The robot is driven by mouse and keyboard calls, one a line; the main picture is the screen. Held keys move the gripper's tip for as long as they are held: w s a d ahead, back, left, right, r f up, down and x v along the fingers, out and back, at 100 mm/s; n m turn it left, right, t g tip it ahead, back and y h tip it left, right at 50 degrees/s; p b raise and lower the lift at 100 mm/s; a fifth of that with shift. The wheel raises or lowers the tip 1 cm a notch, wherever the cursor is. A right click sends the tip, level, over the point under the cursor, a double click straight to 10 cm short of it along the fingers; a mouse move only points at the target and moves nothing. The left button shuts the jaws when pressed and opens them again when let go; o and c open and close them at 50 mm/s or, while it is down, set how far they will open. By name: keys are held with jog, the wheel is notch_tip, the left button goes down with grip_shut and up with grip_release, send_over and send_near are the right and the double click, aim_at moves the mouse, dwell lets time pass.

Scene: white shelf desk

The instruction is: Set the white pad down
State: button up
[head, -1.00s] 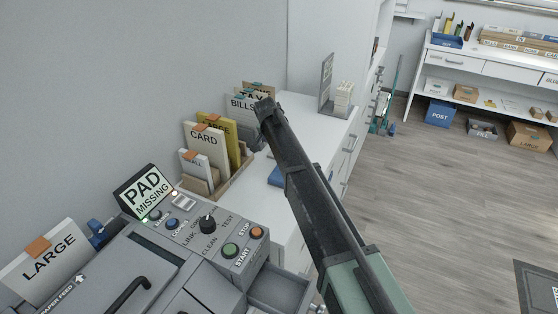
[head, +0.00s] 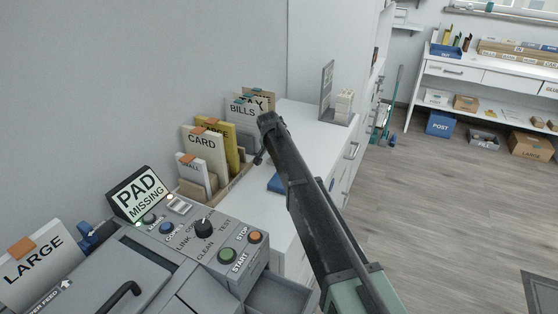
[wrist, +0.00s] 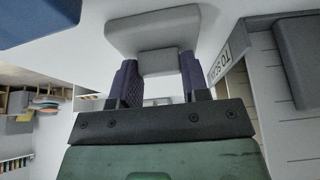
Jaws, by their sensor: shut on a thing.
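The white pad (wrist: 152,32) is a pale block with a narrower part between the two purple-grey fingers in the wrist view. My gripper (wrist: 158,66) is shut on that narrower part. In the head view my gripper (head: 259,157) is at the end of the dark arm, over the white desk (head: 310,128), beside the file rack. The pad cannot be made out there. Whether it touches a surface cannot be told.
A machine with a "PAD MISSING" screen (head: 140,194) stands at front left. A rack of labelled folders (head: 206,148) lines the wall. A grey stand (head: 327,92) is farther back.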

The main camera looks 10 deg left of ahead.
notch_tip(320, 180, up, 20)
jog(key=p, duration=2)
